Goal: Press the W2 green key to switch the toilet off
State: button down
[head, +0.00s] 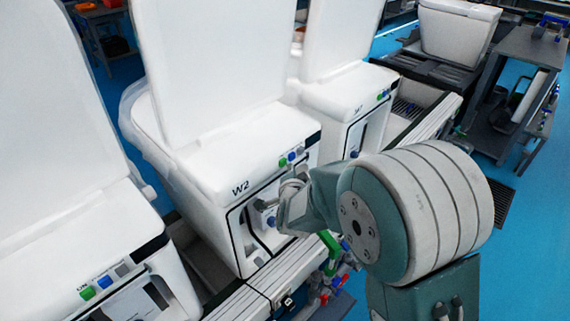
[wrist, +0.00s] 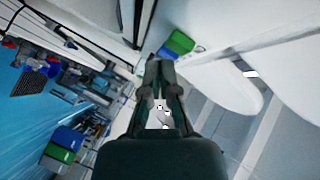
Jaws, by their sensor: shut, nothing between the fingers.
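The W2 toilet (head: 215,165) stands in the middle of the head view, its label on the front corner. Its green key (head: 283,162) is at the left end of a short row on the front edge, with a blue key (head: 291,157) and a grey key beside it. In the wrist view my gripper (wrist: 159,63) is shut and empty. A green key (wrist: 180,42) and a blue key (wrist: 166,53) show just beyond its tips.
Another toilet (head: 75,225) with its own green and blue keys stands at the left front. A third toilet (head: 345,90) stands behind W2. A metal rail (head: 290,270) with coloured fittings runs along the fronts. Blue floor (head: 525,235) is open at right.

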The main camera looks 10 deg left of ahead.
jog(key=s+d, duration=0.3)
jog(key=d, duration=0.2)
dwell(0.4)
jog(key=shift+d, duration=0.1)
jog(key=s+d+r+n+g+h, duration=0.1)
jog(key=s+d+r+n+g, duration=0.1)
jog(key=s+d+r, duration=0.3)
jog(key=s+d+r+n+g, duration=0.3)
jog(key=d+r, duration=0.1)
jog(key=d, duration=0.4)
jog(key=s+d+r+n+g+h, duration=0.1)
jog(key=s+d+g, duration=0.1)
jog(key=s+d, duration=0.3)
jog(key=s+d+r+n+g+h, duration=0.1)
jog(key=s+d, duration=0.4)
jog(key=s, duration=0.8)
jog(key=shift+d+r+n+g+h, duration=0.25)
jog(key=shift+n+g+h, duration=0.3)
jog(key=shift+n, duration=0.25)
